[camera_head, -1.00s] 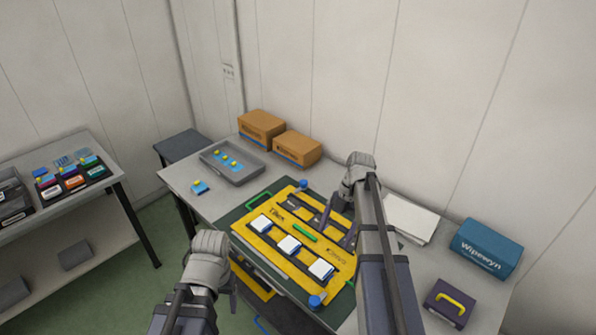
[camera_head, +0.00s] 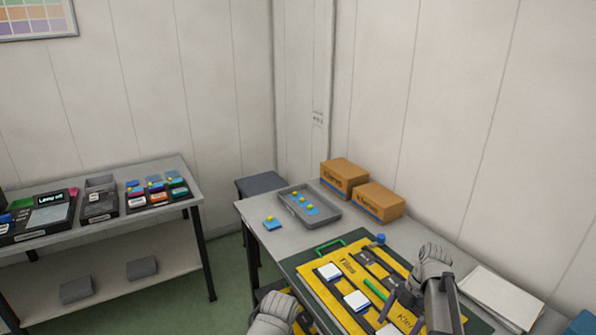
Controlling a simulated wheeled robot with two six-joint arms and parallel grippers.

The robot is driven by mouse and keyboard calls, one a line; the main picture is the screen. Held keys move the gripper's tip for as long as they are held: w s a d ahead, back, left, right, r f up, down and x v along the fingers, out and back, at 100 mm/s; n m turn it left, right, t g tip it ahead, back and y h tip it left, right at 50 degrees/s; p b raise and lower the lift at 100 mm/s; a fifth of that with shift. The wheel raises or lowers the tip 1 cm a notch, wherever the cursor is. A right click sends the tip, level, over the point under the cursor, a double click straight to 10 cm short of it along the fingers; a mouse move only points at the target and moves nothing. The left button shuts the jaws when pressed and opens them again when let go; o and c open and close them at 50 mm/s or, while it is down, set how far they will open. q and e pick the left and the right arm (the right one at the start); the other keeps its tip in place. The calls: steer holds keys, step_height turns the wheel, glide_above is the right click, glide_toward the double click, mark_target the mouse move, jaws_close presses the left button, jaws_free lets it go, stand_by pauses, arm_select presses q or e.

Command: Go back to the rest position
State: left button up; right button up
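My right arm comes in at the lower right, and its gripper (camera_head: 396,300) hangs over the right part of the yellow board (camera_head: 313,279). Its fingers are small and partly hidden, so its opening is unclear. My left arm's grey wrist shows at the bottom centre, left of the board; its fingers are hardly visible. White square-topped pieces, one at the left (camera_head: 329,271) and one in the middle (camera_head: 356,300), sit on the board with a green bar (camera_head: 375,289) beside them.
A grey tray (camera_head: 327,216) holds small blue pieces with yellow tops; another blue piece (camera_head: 271,223) lies beside it. Two brown boxes (camera_head: 344,177) stand at the back. White paper (camera_head: 500,298) lies at right. A floor gap separates the worktable from the left table (camera_head: 176,165).

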steer(key=shift+s+a+f, duration=0.1)
steer(key=shift+f, duration=0.4)
arm_select(q)
steer(key=shift+f, duration=0.5)
steer(key=shift+r, duration=0.1)
arm_select(e)
steer(key=shift+r, duration=0.15)
steer(key=p+v, duration=1.2)
steer(key=v, duration=0.1)
steer(key=b+x, duration=1.2)
steer(key=x, duration=0.1)
steer(key=shift+f+b, duration=0.25)
steer(key=shift+b, duration=0.05)
arm_select(q)
step_height(320, 180, up, 10)
steer(key=p, duration=1)
arm_select(e)
step_height(320, 180, up, 10)
steer(key=w+m+t, duration=0.1)
steer(key=m, duration=0.1)
steer(key=shift+a+r, duration=0.2)
steer(key=shift+a, duration=0.05)
steer(key=shift+w, duration=0.15)
